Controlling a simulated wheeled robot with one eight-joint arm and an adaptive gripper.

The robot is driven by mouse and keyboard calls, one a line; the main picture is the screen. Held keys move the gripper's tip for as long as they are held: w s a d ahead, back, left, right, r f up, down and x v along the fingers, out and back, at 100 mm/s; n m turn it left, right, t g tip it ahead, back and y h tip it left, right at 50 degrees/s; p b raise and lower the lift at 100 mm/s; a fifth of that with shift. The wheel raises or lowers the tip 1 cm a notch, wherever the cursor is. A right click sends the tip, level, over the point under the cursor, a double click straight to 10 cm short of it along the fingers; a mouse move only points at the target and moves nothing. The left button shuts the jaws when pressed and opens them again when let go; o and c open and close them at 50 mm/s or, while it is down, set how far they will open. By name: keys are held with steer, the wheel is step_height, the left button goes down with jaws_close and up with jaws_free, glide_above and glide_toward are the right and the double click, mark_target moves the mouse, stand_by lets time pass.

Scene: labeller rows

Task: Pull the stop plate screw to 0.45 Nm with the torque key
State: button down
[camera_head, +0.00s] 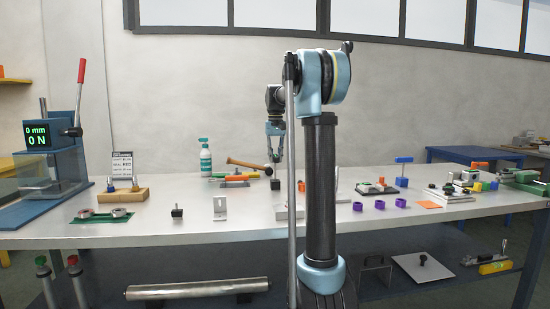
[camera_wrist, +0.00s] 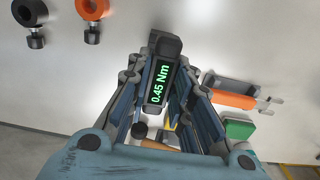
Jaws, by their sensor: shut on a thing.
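My gripper (camera_head: 275,157) hangs over the middle of the bench in the head view, pointing down. In the wrist view its fingers (camera_wrist: 163,78) are closed around the black torque key (camera_wrist: 166,46). The key's green display reads 0.45 Nm. In the head view, a dark block (camera_head: 275,184) shows below the gripper, close to my arm column. I cannot tell whether the key touches anything. The stop plate and its screw cannot be made out; the gripper and arm may hide them.
A grey bracket (camera_head: 220,208) and a small black knob piece (camera_head: 177,212) stand left of my arm. A hammer (camera_head: 248,165) and a green bottle (camera_head: 205,157) are behind. Purple rings (camera_head: 380,204) lie to the right. An orange-handled tool (camera_wrist: 233,99) shows in the wrist view.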

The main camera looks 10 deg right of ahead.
steer(key=shift+f, duration=0.6)
steer(key=c, duration=1.3)
jaws_free()
steer(key=shift+c, duration=0.2)
steer(key=shift+r, duration=0.15)
step_height(320, 180, up, 12)
steer(key=shift+f, duration=0.2)
